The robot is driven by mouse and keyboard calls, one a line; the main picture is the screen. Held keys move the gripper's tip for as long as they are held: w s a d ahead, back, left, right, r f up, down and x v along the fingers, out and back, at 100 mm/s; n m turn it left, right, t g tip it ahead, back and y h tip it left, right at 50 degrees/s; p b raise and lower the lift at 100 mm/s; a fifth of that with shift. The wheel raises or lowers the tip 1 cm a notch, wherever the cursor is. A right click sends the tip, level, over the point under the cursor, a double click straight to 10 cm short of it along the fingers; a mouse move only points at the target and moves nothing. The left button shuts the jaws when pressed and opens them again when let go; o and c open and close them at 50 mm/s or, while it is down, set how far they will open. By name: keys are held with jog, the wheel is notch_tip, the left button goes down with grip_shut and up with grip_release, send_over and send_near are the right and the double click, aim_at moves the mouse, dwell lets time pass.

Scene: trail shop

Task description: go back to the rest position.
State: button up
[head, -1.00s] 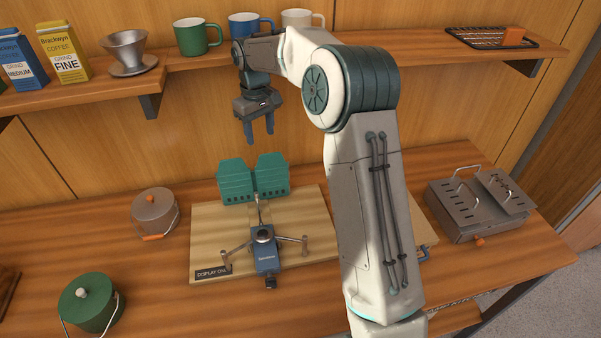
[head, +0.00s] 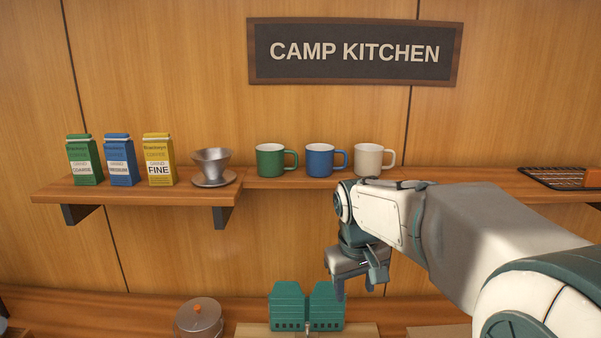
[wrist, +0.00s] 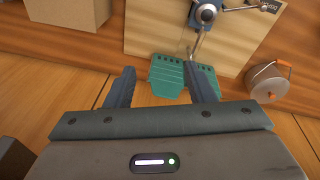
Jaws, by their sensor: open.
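My gripper (head: 353,289) hangs below the shelf in the head view, pointing down, in front of the wooden wall and a little right of the teal windscreen panels. In the wrist view my gripper (wrist: 161,86) has its two fingers apart with nothing held between them. The teal panels (head: 307,306) stand on the counter, and they also show beyond the fingers in the wrist view (wrist: 168,78). The gripper appears clear of them.
The wall shelf (head: 130,190) carries coffee packs, a metal dripper (head: 212,166), a green mug (head: 270,160), a blue mug (head: 320,160) and a cream mug (head: 368,160) above my gripper. A lidded pot (head: 198,318) stands on the counter. The stove (wrist: 205,14) is on a display board (wrist: 232,48).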

jog(key=s+d+f+m+t+b, duration=0.1)
jog(key=s+d+f, duration=0.1)
jog(key=s, duration=0.6)
jog(key=s+d+f+m+t+b, duration=0.1)
jog(key=s+f, duration=0.3)
jog(key=s, duration=0.5)
jog(key=shift+s+d+m+y+b, duration=0.3)
jog(key=shift+d+m+b, duration=0.1)
jog(key=shift+d+m, duration=0.2)
jog(key=shift+f, duration=0.1)
